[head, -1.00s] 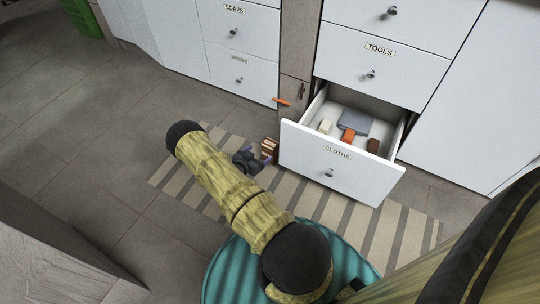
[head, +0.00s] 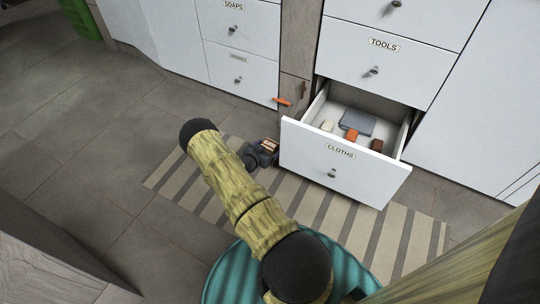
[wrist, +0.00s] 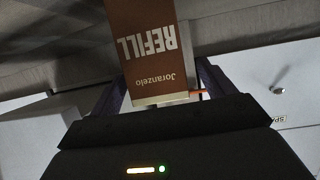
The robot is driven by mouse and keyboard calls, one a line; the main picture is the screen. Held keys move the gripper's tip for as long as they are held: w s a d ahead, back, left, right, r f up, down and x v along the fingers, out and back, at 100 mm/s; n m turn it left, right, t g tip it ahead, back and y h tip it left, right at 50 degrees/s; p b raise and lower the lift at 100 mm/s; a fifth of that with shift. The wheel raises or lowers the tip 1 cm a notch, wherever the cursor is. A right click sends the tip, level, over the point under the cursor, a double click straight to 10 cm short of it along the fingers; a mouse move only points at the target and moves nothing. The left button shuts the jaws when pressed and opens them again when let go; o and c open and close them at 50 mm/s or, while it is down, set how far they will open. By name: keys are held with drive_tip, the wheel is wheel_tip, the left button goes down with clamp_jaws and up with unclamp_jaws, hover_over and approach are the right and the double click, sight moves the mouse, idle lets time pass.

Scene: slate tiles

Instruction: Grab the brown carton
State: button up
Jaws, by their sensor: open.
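The brown carton (wrist: 150,50) has white lettering, REFILL and Joranzelo, and a pale edge at its lower end. In the wrist view it lies between the two purple fingers of my gripper (wrist: 160,88), which is open. I cannot tell whether either finger touches it. In the head view the carton (head: 268,145) is small, beside the left side of the open drawer, with my dark gripper (head: 262,153) right up against it and partly hiding it.
The open CLOTHS drawer (head: 345,170) sticks out to the right of my gripper, holding a grey folded cloth (head: 357,123) and several small blocks. An orange handle (head: 283,101) juts from the cabinet behind. A striped mat (head: 215,185) covers the floor; tiles to the left are clear.

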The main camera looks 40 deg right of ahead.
drive_tip(key=b+x, duration=0.2)
drive_tip(key=x, duration=0.1)
drive_tip(key=shift+s+f, duration=0.1)
drive_tip(key=shift+f, duration=0.05)
drive_tip(key=shift+d, duration=0.25)
drive_tip(key=c, duration=1.1)
drive_tip(key=shift+c, duration=0.2)
wheel_tip(320, 180, up, 10)
drive_tip(key=p, duration=0.6)
drive_tip(key=shift+p, duration=0.3)
